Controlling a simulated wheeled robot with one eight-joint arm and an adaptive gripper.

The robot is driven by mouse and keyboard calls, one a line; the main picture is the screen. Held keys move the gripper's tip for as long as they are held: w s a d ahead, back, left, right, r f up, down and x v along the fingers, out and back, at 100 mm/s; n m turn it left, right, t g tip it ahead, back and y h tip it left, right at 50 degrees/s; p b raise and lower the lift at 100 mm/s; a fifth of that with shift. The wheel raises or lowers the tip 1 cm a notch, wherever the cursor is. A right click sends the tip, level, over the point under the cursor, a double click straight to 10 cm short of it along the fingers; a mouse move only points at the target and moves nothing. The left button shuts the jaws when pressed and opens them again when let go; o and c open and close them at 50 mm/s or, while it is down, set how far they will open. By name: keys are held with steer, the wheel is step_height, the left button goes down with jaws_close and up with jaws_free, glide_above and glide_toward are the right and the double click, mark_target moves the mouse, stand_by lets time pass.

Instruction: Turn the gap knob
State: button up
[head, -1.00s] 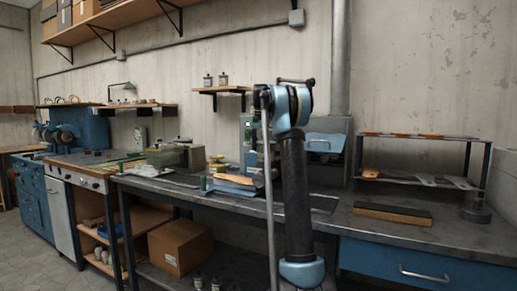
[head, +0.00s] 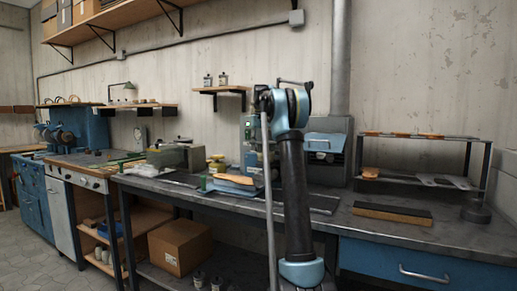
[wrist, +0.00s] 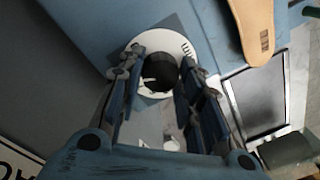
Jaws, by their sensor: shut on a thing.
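The gap knob (wrist: 158,72) is a round black knob with a white pointer mark, in the wrist view. It sits at the centre of a white dial (wrist: 176,43) on a blue machine face (wrist: 95,28). The pointer mark faces the left of the picture. My gripper (wrist: 162,78) has one finger on each side of the knob and is shut on it. In the head view my arm stands in front of the blue-green machine (head: 249,132), and my gripper and the knob are hidden.
A tan sole (wrist: 252,28) lies right of the dial in the wrist view, near a dark framed panel (wrist: 258,98). In the head view, the workbench (head: 350,228) carries a sanding block (head: 392,214) and a small rack (head: 418,137). A cardboard box (head: 180,247) sits below.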

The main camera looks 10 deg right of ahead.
steer(key=n, duration=0.4)
steer(key=shift+w+n, duration=0.1)
steer(key=shift+n, duration=1.7)
steer(key=o, duration=1.1)
steer(key=shift+r, duration=0.1)
steer(key=shift+w+d+r, duration=0.15)
steer(key=shift+r, duration=2.75)
steer(key=shift+w+d+r, duration=0.1)
steer(key=shift+w+r, duration=0.05)
steer(key=shift+r, duration=2.75)
